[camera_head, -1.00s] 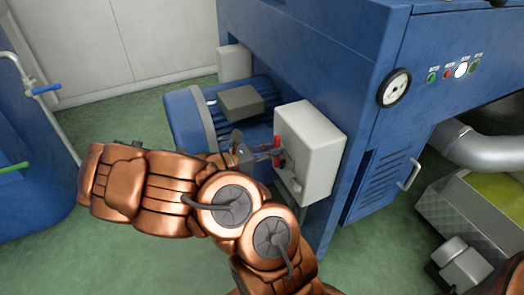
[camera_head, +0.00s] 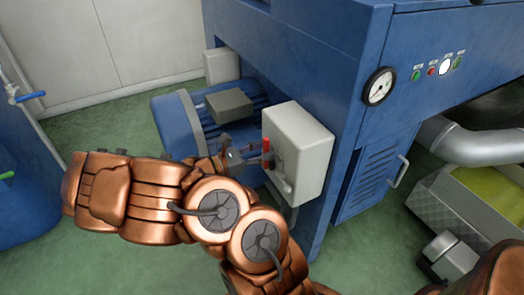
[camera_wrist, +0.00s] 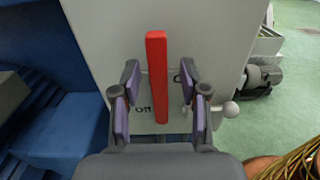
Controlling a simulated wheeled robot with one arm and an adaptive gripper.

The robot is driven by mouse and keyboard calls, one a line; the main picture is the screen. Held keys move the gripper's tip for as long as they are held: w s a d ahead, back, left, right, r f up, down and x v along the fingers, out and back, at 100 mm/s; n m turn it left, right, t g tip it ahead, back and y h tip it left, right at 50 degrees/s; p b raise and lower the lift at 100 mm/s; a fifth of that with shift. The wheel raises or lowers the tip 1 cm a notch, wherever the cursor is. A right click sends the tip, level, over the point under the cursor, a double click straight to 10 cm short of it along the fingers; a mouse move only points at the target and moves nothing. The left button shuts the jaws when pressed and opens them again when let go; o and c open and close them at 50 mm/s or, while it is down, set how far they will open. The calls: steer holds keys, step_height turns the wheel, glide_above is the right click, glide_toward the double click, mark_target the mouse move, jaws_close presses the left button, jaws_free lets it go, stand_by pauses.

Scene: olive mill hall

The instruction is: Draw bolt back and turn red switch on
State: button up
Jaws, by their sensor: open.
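The red switch handle (camera_wrist: 157,55) stands upright on the front of a pale grey switch box (camera_wrist: 215,50). In the head view the handle (camera_head: 267,146) shows at the left face of the box (camera_head: 310,140). My gripper (camera_wrist: 159,75) is open, with one finger on each side of the handle and gaps to both; the head view shows it (camera_head: 250,157) too. The word "Off" is printed low and left of the handle. A pale round knob (camera_wrist: 231,109) sticks out low on the right of the box; it looks like the bolt's knob. The bolt's position is unclear.
A blue motor (camera_head: 185,125) stands behind and left of the box. The big blue machine (camera_head: 300,50) with a gauge (camera_head: 379,86) and a small button panel rises behind. A blue tank (camera_head: 25,170) is at the left. Green floor is open in front.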

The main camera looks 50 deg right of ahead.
steer(key=shift+a, duration=0.1)
steer(key=v, duration=1.2)
stand_by(0.4)
steer(key=s+a+r+m+g+y, duration=0.1)
steer(key=s+r+m+y, duration=0.25)
steer(key=s+m, duration=0.2)
steer(key=s+a+m+t+y, duration=0.35)
steer(key=s+a+y, duration=0.25)
steer(key=a, duration=0.4)
steer(key=s+a+m+t+y, duration=0.35)
steer(key=s+a+y, duration=0.35)
steer(key=a, duration=0.4)
step_height(320, 180, up, 25)
steer(key=s+p, duration=0.1)
steer(key=p, duration=2.2)
steer(key=shift+d, duration=0.2)
